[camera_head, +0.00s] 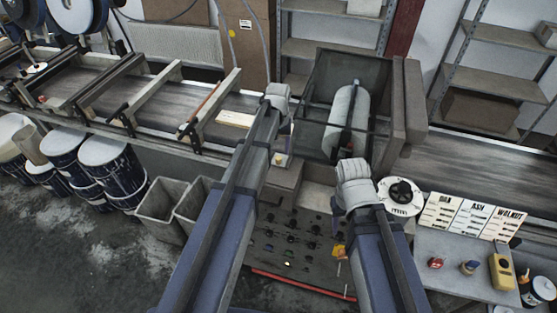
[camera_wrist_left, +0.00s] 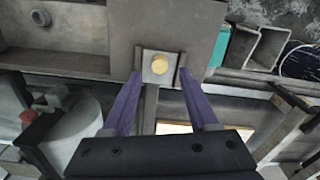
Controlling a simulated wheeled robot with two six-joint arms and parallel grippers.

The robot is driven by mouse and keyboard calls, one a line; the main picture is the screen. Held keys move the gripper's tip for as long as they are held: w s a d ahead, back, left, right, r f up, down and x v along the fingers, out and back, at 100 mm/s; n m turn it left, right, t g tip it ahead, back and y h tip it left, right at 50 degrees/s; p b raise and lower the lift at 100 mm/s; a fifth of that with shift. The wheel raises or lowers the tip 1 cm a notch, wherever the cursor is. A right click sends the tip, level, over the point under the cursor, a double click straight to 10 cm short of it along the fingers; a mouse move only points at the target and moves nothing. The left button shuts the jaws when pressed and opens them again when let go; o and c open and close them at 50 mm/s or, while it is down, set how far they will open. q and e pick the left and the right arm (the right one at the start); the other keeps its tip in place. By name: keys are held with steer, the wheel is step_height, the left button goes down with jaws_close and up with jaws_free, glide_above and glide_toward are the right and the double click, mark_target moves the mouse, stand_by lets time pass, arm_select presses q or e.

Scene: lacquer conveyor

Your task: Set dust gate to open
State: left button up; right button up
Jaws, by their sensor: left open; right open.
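A small square plate with a round brass-coloured knob (camera_wrist_left: 160,64) sits on a grey panel in the left wrist view. In the head view a small pale block with a yellowish top (camera_head: 279,160), beside my left arm, looks like the same part. I take it for the dust gate control, though no readable label confirms this. My left gripper (camera_wrist_left: 159,74) is open, with its purple fingers reaching either side of the plate; whether they touch it is unclear.
A dark hood (camera_head: 385,85) with a pale roller (camera_head: 351,105) stands over the conveyor (camera_head: 470,165). A side table (camera_head: 455,265) holds wood sample cards (camera_head: 470,215) and a yellow device (camera_head: 502,271). Bins (camera_head: 160,205) and drums stand left.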

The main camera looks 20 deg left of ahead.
mark_target(278, 158)
arm_select(q)
step_height(278, 158, down, 4)
steer(key=b, duration=0.2)
steer(key=shift+r+b, duration=0.15)
steer(key=shift+b, duration=0.15)
arm_select(e)
step_height(278, 158, down, 4)
steer(key=shift+r, duration=0.15)
arm_select(q)
jaws_close()
stand_by(0.8)
